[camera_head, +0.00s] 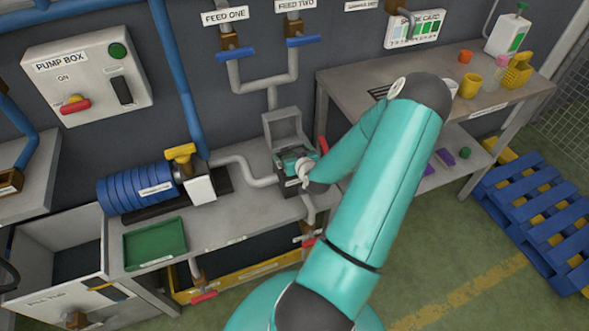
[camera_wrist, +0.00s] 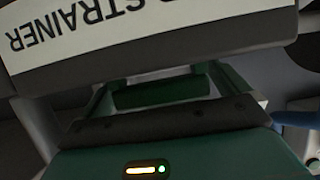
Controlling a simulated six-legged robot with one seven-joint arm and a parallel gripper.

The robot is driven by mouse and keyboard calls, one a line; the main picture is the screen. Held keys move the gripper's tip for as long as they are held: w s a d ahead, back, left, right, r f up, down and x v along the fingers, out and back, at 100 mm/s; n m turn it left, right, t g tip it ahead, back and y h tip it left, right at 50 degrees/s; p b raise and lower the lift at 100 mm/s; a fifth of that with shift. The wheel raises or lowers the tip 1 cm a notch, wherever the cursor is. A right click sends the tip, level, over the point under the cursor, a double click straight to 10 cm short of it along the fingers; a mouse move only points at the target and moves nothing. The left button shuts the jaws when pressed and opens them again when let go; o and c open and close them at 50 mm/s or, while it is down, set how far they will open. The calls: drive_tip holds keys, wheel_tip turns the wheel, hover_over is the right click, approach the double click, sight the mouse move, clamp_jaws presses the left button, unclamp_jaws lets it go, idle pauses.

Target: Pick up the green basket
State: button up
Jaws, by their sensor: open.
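My gripper (camera_head: 291,163) is down at the grey strainer housing (camera_head: 284,126) on the bench, its lid raised. In the wrist view the upside-down STRAINER label (camera_wrist: 90,28) is on a part close in front. My gripper (camera_wrist: 162,88) is open there, with a finger on each side. A dark green bar, seemingly part of the green basket (camera_wrist: 160,93), shows between the fingers. Whether they touch it I cannot tell. The rest of the basket is hidden by the housing and my arm.
A shallow green tray (camera_head: 155,244) lies on the bench at left, in front of the blue ribbed pump (camera_head: 135,190). Pipes (camera_head: 245,170) run beside the housing. A side table (camera_head: 350,80) with cups and a yellow basket (camera_head: 516,70) stands at right. Blue pallets (camera_head: 540,215) lie on the floor.

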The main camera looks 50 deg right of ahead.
drive_tip(key=c, duration=1.5)
drive_tip(key=shift+r, duration=0.1)
